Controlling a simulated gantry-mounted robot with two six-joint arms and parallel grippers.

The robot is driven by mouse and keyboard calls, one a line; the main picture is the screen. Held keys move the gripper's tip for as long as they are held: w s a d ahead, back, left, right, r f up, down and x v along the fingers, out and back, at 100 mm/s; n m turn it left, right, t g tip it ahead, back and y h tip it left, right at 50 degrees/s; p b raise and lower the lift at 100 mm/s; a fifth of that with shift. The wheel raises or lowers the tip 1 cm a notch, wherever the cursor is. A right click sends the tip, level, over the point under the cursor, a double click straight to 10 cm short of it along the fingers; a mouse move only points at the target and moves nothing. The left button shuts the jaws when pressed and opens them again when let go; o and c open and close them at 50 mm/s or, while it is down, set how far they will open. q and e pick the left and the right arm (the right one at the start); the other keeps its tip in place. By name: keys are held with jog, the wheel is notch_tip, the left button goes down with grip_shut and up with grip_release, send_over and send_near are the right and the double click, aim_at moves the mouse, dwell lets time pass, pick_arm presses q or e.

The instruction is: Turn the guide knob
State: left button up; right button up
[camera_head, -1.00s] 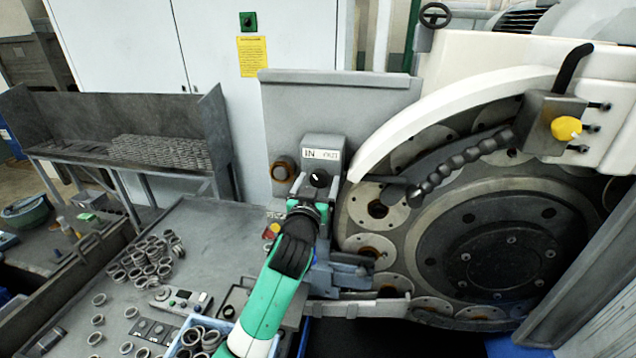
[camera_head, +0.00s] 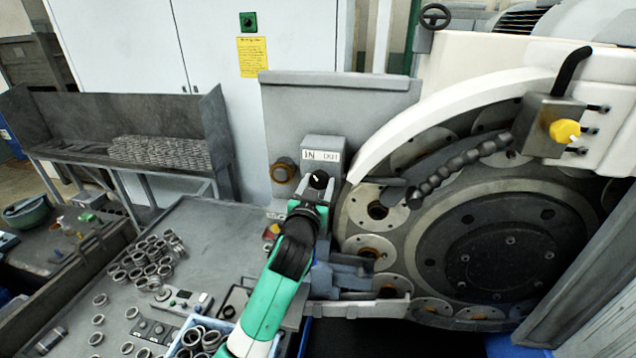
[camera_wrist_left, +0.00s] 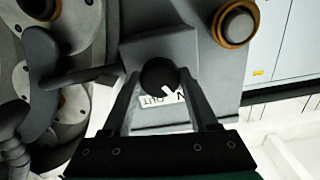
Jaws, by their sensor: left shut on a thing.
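The guide knob (camera_head: 319,179) is a small round black knob with a white pointer mark. It sits on a grey box below a white label (camera_head: 321,155) reading IN and OUT. My left gripper (camera_head: 312,192) reaches up to it, with the green and black arm below. In the left wrist view the knob (camera_wrist_left: 159,76) lies between the tips of the two grey fingers (camera_wrist_left: 160,88), which are shut on it. The knob covers part of the label there. My right gripper is in neither view.
The grinder's large wheel with round pockets (camera_head: 505,245) stands right of the knob. A yellow knob (camera_head: 565,131) is at upper right. Many loose metal rings (camera_head: 145,262) lie on the grey table, with a blue bin (camera_head: 205,337) of rings in front. A brown-rimmed button (camera_head: 283,170) is left of the box.

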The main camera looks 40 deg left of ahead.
pick_arm(q)
jog(key=m+p, duration=0.3)
jog(key=m, duration=0.3)
jog(key=shift+r, duration=0.2)
jog(key=m+p, duration=0.2)
jog(key=m, duration=0.1)
jog(key=shift+f+m+p, duration=0.1)
jog(key=shift+m+p, duration=0.65)
jog(key=shift+m, duration=1.05)
jog(key=o, duration=1.3)
jog(key=shift+o, duration=0.2)
jog(key=shift+f, duration=0.1)
jog(key=v, duration=1.1)
jog(key=shift+s+d, duration=0.2)
jog(key=shift+s, duration=0.05)
